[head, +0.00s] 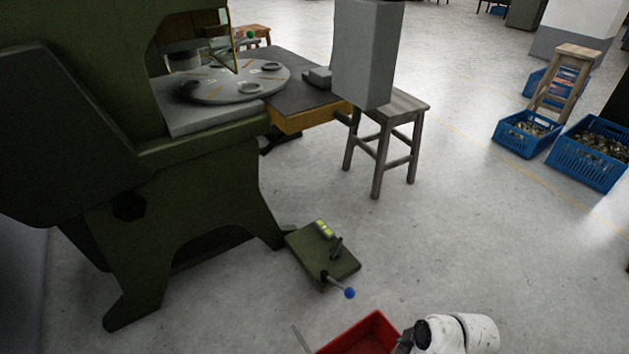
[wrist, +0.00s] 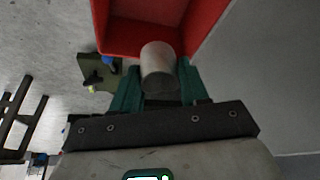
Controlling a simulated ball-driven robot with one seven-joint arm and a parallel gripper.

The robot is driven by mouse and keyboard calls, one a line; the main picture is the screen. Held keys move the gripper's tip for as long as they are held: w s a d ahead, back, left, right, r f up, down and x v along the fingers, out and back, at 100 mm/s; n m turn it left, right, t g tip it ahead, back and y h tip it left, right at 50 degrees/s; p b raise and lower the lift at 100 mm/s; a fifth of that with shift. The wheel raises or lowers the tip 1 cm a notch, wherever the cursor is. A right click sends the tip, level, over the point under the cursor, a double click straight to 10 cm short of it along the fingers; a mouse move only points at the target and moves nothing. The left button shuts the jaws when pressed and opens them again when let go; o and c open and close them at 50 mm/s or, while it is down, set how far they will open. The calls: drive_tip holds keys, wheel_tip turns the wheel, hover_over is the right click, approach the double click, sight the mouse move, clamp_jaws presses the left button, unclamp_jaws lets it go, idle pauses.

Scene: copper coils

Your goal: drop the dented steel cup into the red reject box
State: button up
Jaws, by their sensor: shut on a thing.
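The steel cup (wrist: 158,62) is a plain grey cylinder in the wrist view. My gripper (wrist: 160,82) is shut on it, with a green finger on each side. No dent shows on the side in view. The red reject box (wrist: 118,45) lies just beyond the fingertips, and the cup overlaps its near inside in the picture. I cannot tell how high the cup is above the box. In the head view the red box (head: 345,338) is cut by the bottom edge, next to my white arm. The cup is not visible there.
A green pedal unit with a blue knob (head: 349,293) stands on the floor near the box. A green press (head: 200,170) with a round table fills the left. A wooden stool (head: 385,130) bears a grey block. Blue crates (head: 590,152) stand at right. Floor between is clear.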

wheel_tip(320, 180, down, 6)
drive_tip(key=b, duration=0.7)
drive_tip(key=o, duration=1.1)
drive_tip(key=shift+r, duration=0.1)
drive_tip(key=p+v, duration=0.5)
drive_tip(key=v, duration=0.5)
drive_tip(key=shift+s+d+r, duration=0.15)
drive_tip(key=shift+r, duration=0.15)
drive_tip(key=shift+s, duration=0.1)
